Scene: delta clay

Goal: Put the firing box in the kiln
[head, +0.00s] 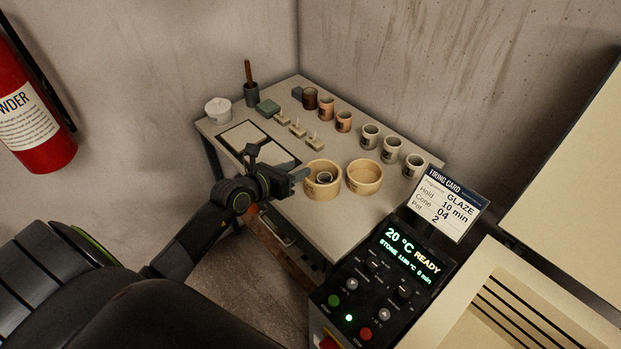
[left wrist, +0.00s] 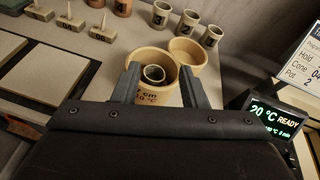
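A round cream firing box (head: 323,191) stands on the table with a small dark-rimmed pot (head: 324,177) inside it. It also shows in the left wrist view (left wrist: 156,97), with partly hidden lettering on its wall. A second round cream box (head: 364,186) stands right beside it and looks empty. My left gripper (head: 301,175) is at the near left side of the first box. In the left wrist view its fingers (left wrist: 160,85) are spread, with the box showing between them; contact cannot be told. The cream kiln (head: 470,290) is at the lower right, its dark-slotted interior partly visible. My right gripper is out of view.
A control panel (head: 372,285) reading 20 °C READY stands between table and kiln. A firing card (head: 447,205) reads GLAZE, 10 min, cone 04, pot 2. Several cups (head: 370,136), test pieces, dark-edged boards (head: 243,136) and a white jar (head: 218,110) occupy the table (head: 325,235).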

